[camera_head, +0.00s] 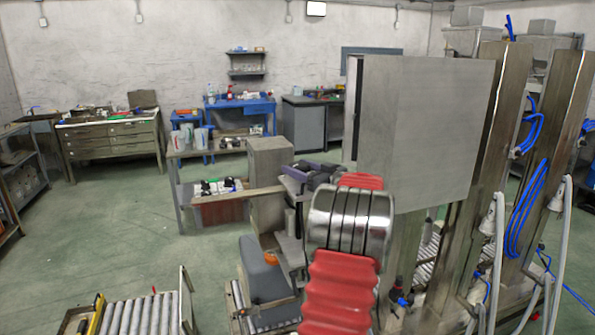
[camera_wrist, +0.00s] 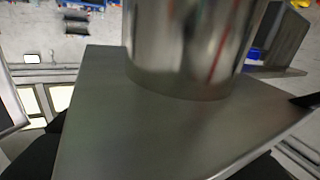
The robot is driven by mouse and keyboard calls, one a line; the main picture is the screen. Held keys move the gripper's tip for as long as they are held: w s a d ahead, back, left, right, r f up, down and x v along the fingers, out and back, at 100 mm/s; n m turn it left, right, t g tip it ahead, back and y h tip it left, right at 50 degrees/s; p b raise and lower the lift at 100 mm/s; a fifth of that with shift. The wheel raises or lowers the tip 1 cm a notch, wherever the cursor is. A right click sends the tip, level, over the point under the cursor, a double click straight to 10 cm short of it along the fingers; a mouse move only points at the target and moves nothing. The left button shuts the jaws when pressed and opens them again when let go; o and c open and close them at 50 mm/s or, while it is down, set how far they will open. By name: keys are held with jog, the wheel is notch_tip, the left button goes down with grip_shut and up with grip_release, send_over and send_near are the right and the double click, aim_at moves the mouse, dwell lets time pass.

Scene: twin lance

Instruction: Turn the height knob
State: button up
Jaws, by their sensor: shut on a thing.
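In the wrist view a broad shiny metal cylinder (camera_wrist: 190,45) stands against a flat grey metal plate (camera_wrist: 120,120) and fills the middle. Dark parts of my gripper (camera_wrist: 150,150) show along the lower left and lower right edges, partly behind the plate. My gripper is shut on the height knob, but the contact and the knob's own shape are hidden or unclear. In the head view my red and metal arm stands in front and the gripper end is hidden.
A large grey cabinet (camera_head: 425,125) stands just behind and right of my arm. Tall metal posts with blue hoses (camera_head: 528,205) rise at the right. A roller conveyor (camera_head: 140,315) lies at lower left, beside a grey machine (camera_head: 262,275). Green floor (camera_head: 110,220) is free at the left.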

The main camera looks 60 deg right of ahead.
jog(key=shift+r+n+t+y, duration=0.1)
jog(key=shift+n+t+y, duration=0.3)
jog(key=shift+n+y, duration=1.25)
jog(key=shift+r+y, duration=0.1)
jog(key=shift+y, duration=0.75)
jog(key=o, duration=1.1)
jog(key=shift+c, duration=0.2)
jog(key=s, duration=1.3)
jog(key=shift+s+a+f, duration=0.2)
jog(key=shift+s+a, duration=0.15)
jog(key=shift+a, duration=0.1)
